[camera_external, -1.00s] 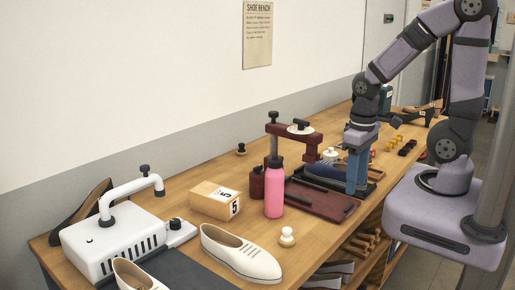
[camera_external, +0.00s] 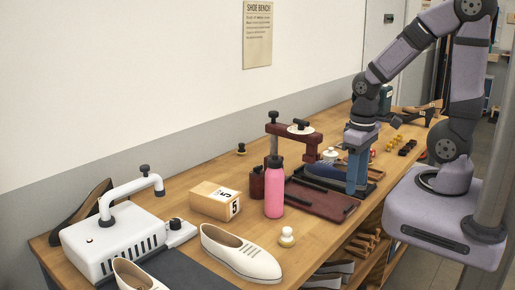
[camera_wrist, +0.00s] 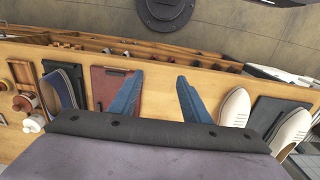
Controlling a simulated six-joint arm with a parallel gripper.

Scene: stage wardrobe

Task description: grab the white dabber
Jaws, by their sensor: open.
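A small pale dabber with a round knob (camera_external: 287,237) stands upright on the bench, right of the white shoe. A second small white knobbed piece (camera_external: 330,155) stands farther back beside the red press, partly hidden; I cannot tell which one is the white dabber. A white knobbed piece (camera_wrist: 33,123) also shows at the left edge of the wrist view.
A pink bottle (camera_external: 274,190) stands among a red press (camera_external: 312,140), a dark red tray (camera_external: 318,201) and a number box (camera_external: 216,200). A white shoe (camera_external: 240,254) and a white machine (camera_external: 115,243) are at the near end. Bare wood surrounds the pale dabber.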

